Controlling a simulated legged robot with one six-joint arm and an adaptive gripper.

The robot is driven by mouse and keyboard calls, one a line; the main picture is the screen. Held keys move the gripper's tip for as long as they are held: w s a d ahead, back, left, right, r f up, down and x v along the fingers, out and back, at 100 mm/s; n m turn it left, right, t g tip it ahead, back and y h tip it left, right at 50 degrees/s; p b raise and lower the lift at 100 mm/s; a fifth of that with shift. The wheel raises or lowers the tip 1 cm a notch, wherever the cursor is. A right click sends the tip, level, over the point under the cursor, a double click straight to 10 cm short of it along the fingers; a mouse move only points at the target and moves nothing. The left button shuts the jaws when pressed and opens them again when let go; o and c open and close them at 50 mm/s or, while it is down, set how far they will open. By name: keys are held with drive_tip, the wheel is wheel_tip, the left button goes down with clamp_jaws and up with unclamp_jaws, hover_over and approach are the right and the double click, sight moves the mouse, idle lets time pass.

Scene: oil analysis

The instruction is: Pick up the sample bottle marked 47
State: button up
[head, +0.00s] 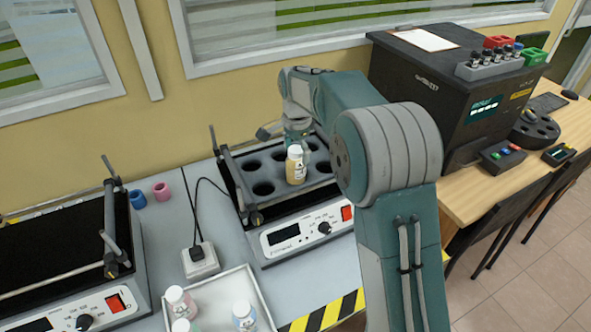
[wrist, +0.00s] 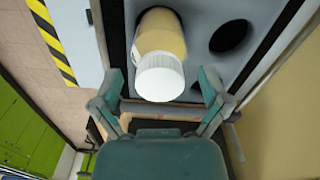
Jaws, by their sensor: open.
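A bottle with a white cap and amber contents (head: 295,167) stands in the dark holed rack of the middle shaker (head: 262,215). I cannot read a 47 on it. My gripper (head: 297,128) is just behind and above this bottle in the head view, its fingers hard to make out there. In the wrist view, my gripper (wrist: 160,82) is open, with the bottle's white cap (wrist: 160,77) between the fingertips and apart from both. Other white-capped bottles, one pink (head: 180,302) and one blue (head: 244,316), stand in a white tray (head: 258,290); their marks are unreadable.
A white socket box (head: 200,261) with a cable lies between the shakers. A large black analyser (head: 425,85) stands on the wooden table at right.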

drive_tip(key=c, duration=0.6)
drive_tip(key=shift+a, duration=0.2)
clamp_jaws()
drive_tip(key=shift+d, duration=0.1)
